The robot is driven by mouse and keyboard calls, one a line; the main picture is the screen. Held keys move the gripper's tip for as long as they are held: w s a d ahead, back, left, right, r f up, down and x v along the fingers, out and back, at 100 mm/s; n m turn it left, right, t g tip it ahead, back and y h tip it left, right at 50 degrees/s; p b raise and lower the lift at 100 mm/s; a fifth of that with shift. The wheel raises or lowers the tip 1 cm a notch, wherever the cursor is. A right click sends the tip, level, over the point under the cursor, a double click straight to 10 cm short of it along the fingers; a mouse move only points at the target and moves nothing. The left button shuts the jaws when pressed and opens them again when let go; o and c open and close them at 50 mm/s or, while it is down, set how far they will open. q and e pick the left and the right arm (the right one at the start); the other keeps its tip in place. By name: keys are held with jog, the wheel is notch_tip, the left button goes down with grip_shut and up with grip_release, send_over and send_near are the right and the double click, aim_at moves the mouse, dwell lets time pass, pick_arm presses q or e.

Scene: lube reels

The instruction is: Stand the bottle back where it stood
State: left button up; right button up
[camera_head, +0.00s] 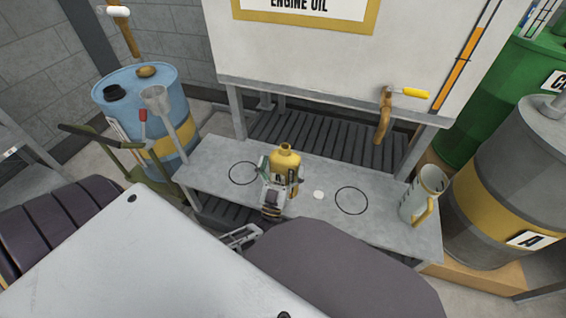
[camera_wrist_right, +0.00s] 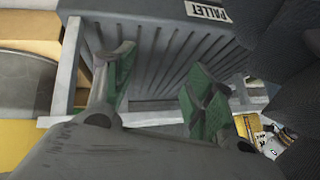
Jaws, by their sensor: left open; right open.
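The yellow bottle (camera_head: 286,158) appears upright at the bench, between two black ring outlines: the left ring (camera_head: 243,173) and the right ring (camera_head: 351,200). My left gripper (camera_head: 279,172) is open, with its fingers at the bottle's sides on the near side. It hides the bottle's lower front, so I cannot tell whether the fingers touch it or whether its base rests on the bench. My right gripper (camera_wrist_right: 160,85) is open and empty in the right wrist view, with green pads on its fingers.
The grey bench (camera_head: 320,222) also bears a clear jug (camera_head: 424,190) at right and a small white disc (camera_head: 318,194). A brass tap (camera_head: 384,115) hangs from the tank above. A blue drum (camera_head: 140,100) with a funnel stands left, a grey drum (camera_head: 510,180) right.

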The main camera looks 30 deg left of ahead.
pick_arm(q)
jog(key=shift+v, duration=0.8)
jog(key=p+v, duration=0.1)
jog(key=v, duration=0.2)
jog(key=shift+s+f, duration=0.15)
jog(key=shift+s, duration=0.05)
jog(key=s+d+p, duration=0.3)
jog(key=s, duration=0.8)
jog(key=shift+s+p, duration=0.25)
jog(key=shift+p, duration=0.15)
pick_arm(e)
notch_tip(320, 180, up, 8)
jog(key=d+g+h, duration=0.1)
jog(key=shift+s+d+n+g, duration=0.3)
jog(key=shift+s+d+n, duration=0.05)
jog(key=shift+s+n, duration=0.05)
pick_arm(q)
jog(key=shift+h, duration=0.3)
pick_arm(e)
jog(key=shift+s, duration=0.1)
